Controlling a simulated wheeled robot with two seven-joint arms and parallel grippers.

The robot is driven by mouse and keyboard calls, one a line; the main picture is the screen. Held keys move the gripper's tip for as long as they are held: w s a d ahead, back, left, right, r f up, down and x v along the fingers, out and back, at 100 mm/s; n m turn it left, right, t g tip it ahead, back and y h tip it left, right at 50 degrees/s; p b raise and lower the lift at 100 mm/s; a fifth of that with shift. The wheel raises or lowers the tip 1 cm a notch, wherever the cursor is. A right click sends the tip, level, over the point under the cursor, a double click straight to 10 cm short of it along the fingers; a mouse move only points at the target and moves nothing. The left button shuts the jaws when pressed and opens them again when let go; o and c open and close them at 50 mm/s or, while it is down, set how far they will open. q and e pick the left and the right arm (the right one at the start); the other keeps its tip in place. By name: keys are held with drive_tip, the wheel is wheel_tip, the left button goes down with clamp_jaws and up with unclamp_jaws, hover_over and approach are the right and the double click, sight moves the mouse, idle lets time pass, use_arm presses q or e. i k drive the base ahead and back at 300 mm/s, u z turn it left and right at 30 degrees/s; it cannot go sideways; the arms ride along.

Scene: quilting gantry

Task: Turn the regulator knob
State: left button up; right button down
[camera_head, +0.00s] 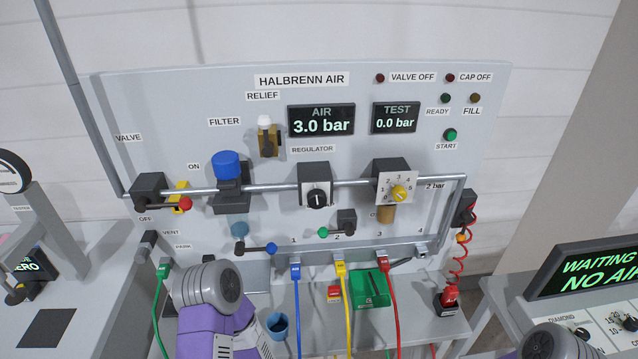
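The black regulator knob (317,199) sits on the front of a dark block (314,174) on the pipe, below the REGULATOR label (313,149). Its face carries a light pointer mark. To its right, a yellow knob (399,193) sits on a white dial plate (384,186) with numbers, beside a "2 bar" label. The AIR display (321,120) reads 3.0 bar and the TEST display (395,118) reads 0.0 bar. Parts of my arms show at the bottom left and bottom right. Neither of my grippers is in view.
The blue filter cap (227,164), red valve lever (184,204), green-tipped lever (325,232) and blue-tipped lever (270,248) stick out nearby. Coloured hoses hang below the panel. A blue cup (277,325) and green tray (370,289) stand low in front.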

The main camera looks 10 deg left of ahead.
sight(316, 198)
drive_tip(key=k, duration=0.5)
drive_tip(key=z, duration=1.3)
drive_tip(key=i, duration=1.05)
drive_tip(key=u, duration=2.55)
